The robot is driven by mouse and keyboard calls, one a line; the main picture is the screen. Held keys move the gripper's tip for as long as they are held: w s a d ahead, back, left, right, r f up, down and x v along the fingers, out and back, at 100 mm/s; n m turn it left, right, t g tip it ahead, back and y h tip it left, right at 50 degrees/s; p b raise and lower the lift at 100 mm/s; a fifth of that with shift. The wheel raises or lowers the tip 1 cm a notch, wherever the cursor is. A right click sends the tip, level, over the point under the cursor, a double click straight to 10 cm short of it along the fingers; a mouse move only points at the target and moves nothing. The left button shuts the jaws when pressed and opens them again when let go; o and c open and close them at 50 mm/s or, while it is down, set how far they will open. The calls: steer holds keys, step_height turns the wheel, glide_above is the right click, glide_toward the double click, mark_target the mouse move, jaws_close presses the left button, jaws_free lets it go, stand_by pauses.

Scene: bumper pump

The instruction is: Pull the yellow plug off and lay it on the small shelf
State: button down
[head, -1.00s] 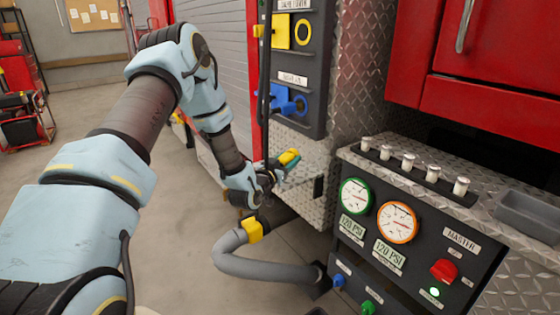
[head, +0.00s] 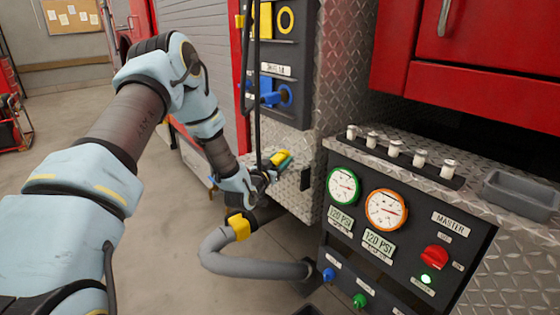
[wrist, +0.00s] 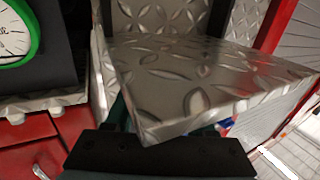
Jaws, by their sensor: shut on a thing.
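In the head view, my gripper (head: 272,166) is low beside the truck, shut on the yellow plug (head: 281,158). Only a small part of the plug shows between the teal fingers. The small diamond-plate shelf (head: 292,198) lies right under and beside the gripper. In the wrist view, the shelf (wrist: 190,80) is very close and covers the fingertips and the plug. I cannot tell whether the plug touches the shelf.
A grey hose (head: 235,262) with a yellow collar (head: 238,227) bends below my gripper. Above are a yellow ring (head: 286,20) and a blue fitting (head: 275,94) on a dark panel. The gauge panel (head: 400,225) stands at right.

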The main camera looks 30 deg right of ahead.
steer(key=shift+c, duration=0.8)
jaws_free()
steer(key=b+v, duration=0.2)
steer(key=v, duration=0.9)
steer(key=w+a+r+n+g+y+p, duration=0.1)
steer(key=w+a+r+n+y+p, duration=0.15)
steer(key=a+y, duration=0.45)
steer(key=w+a+r+n+g+y+p, duration=0.1)
steer(key=a+r+g+y, duration=0.15)
steer(key=a, duration=0.95)
steer(key=s+a+r+n+g+y+p, duration=0.1)
steer(key=s+a+r+n+g+y, duration=0.1)
steer(key=s+a, duration=0.6)
steer(key=s+a+r+n+g+y+p, duration=0.2)
steer(key=s+a+r, duration=0.4)
steer(key=s+a, duration=0.3)
steer(key=shift+n+g+y, duration=0.45)
steer(key=shift+n+g, duration=0.3)
steer(key=shift+n, duration=0.3)
